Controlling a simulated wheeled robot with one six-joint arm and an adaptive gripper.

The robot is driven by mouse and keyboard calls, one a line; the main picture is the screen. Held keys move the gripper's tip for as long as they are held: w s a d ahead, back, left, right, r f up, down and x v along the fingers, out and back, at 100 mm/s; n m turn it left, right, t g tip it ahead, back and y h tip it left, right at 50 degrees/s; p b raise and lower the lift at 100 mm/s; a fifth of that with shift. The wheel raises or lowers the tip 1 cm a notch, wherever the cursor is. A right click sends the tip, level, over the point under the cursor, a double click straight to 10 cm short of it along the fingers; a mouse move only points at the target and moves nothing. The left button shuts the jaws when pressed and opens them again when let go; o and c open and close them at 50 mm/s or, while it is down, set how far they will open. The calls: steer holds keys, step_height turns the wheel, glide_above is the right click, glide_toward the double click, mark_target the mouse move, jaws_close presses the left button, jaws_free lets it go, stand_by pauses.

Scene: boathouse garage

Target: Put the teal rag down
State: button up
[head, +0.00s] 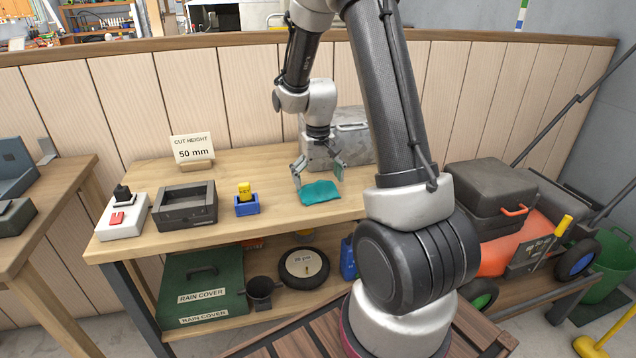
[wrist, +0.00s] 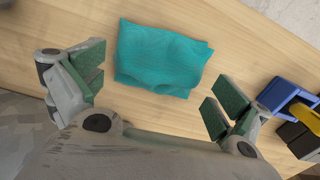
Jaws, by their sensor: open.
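The teal rag (head: 321,192) lies flat and slightly rumpled on the wooden bench top, near its front edge. In the wrist view the rag (wrist: 163,58) lies ahead of and between the fingers, with bare wood around it. My gripper (head: 318,178) is just above and behind the rag in the head view. Its green-padded fingers (wrist: 156,90) are spread wide with nothing between them, and neither visibly touches the rag.
A blue holder (head: 247,207) with a yellow item, a dark tray (head: 186,208) and a white switch box (head: 122,217) stand left on the bench (head: 270,222). A grey metal box (head: 345,138) stands behind my gripper. A sign (head: 193,149) stands at the back. Bare wood lies between holder and rag.

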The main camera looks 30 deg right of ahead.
step_height(320, 180, up, 11)
stand_by(0.3)
jaws_close()
stand_by(0.6)
stand_by(1.0)
step_height(320, 180, up, 12)
stand_by(1.3)
stand_by(0.5)
